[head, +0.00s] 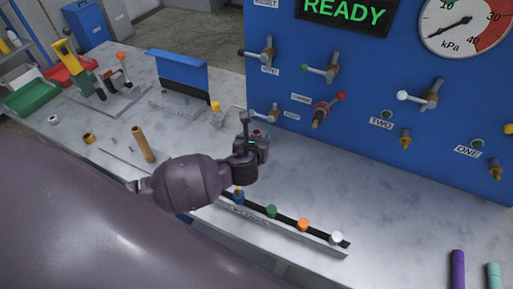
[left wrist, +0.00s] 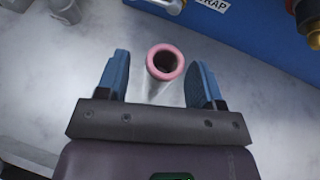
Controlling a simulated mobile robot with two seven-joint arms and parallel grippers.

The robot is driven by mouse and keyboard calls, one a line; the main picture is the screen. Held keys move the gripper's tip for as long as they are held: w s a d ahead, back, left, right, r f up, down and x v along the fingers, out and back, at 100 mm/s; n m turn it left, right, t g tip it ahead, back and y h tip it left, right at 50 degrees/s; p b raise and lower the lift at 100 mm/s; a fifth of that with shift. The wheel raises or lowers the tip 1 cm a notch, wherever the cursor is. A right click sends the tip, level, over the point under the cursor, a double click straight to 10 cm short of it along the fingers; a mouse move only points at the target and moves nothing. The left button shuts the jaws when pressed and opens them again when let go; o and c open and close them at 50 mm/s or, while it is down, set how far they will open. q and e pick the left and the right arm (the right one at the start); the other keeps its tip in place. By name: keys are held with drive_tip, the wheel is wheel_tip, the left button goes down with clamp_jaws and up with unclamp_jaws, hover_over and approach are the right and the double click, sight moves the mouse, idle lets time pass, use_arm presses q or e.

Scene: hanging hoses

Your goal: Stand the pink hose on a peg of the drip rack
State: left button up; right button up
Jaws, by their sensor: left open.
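The pink hose (left wrist: 165,62) shows in the left wrist view as a pink ring with a dark bore and a pale body below it. My left gripper (left wrist: 164,85) is open, with one blue finger on each side of the ring and gaps on both sides. In the head view my left gripper (head: 256,142) is over the bench near the blue panel and mostly hides what is at its fingers. A long low rail (head: 285,227) with several coloured round tops lies at the bench's front edge; I cannot tell whether it is the drip rack. My right gripper is not in view.
The blue panel (head: 350,125) with valves and a gauge (head: 463,25) stands behind the bench. A tan tube (head: 143,144) and a blue-topped stand (head: 180,70) are at the left. Purple (head: 457,268) and teal (head: 494,275) tubes show at bottom right.

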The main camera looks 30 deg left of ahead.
use_arm(q)
drive_tip(key=shift+w+a+f, duration=0.15)
drive_tip(key=shift+w+f, duration=0.1)
drive_tip(key=shift+w, duration=0.35)
clamp_jaws()
